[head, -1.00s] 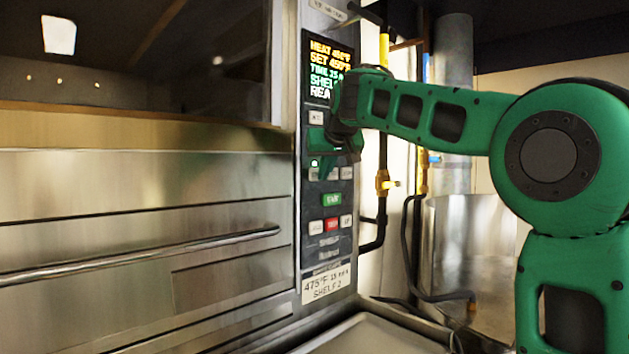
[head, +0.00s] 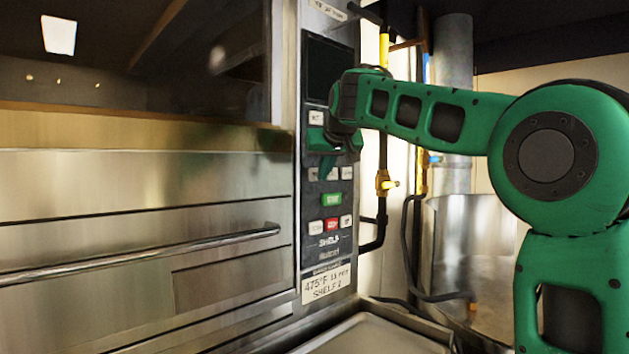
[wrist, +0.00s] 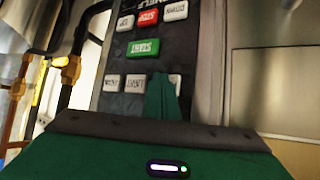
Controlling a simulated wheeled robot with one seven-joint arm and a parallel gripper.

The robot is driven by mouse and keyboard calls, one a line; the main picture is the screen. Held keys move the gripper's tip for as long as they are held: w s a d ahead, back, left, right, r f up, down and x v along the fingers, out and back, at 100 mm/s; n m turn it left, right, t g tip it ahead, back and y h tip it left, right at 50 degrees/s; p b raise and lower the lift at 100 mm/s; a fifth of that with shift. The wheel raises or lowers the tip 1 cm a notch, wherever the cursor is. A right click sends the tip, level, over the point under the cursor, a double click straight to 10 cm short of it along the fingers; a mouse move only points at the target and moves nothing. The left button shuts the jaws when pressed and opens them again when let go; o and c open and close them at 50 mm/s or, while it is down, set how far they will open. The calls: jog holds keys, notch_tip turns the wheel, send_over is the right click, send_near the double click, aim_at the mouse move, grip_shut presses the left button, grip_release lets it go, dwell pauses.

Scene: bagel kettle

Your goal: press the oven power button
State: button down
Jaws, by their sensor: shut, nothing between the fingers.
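The oven's control panel (head: 328,262) stands upright right of the oven front. Its display (head: 324,72) is dark. My gripper (head: 326,172) is shut and empty, with its green fingertips at a row of pale buttons below the display. In the wrist view the panel appears upside down, and the fingertips (wrist: 162,82) cover part of the rightmost pale button (wrist: 176,82) of that row. Two pale buttons beside it (wrist: 134,83) show uncovered. I cannot read the covered button's label or tell whether the fingertips touch it.
The green start button (head: 331,199) and a red button (head: 331,224) sit lower on the panel. The oven door handle (head: 150,252) runs across the steel front. Yellow-fitted pipes (head: 384,182) and a steel vessel (head: 465,235) stand to the right.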

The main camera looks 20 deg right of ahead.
jog(key=shift+s+d, duration=0.25)
jog(key=shift+s, duration=0.3)
jog(key=s+d, duration=0.2)
jog(key=s, duration=0.3)
jog(key=shift+s+d, duration=0.15)
jog(key=shift+s, duration=0.2)
dwell(0.4)
jog(key=s+d+f+m+g, duration=0.1)
jog(key=s+d+f+g, duration=0.2)
jog(key=s+f, duration=0.7)
jog(key=s+d+f+m+g, duration=0.2)
jog(key=s+d+f+g, duration=0.15)
jog(key=s+f, duration=0.65)
jog(key=s+a+f+m+g+y, duration=0.1)
jog(key=s+f+g, duration=0.3)
jog(key=s+f, duration=1.7)
jog(key=shift+s+a+f+m+y, duration=0.15)
jog(key=shift+s+a+m+y, duration=0.15)
jog(key=shift+s+m+y, duration=0.1)
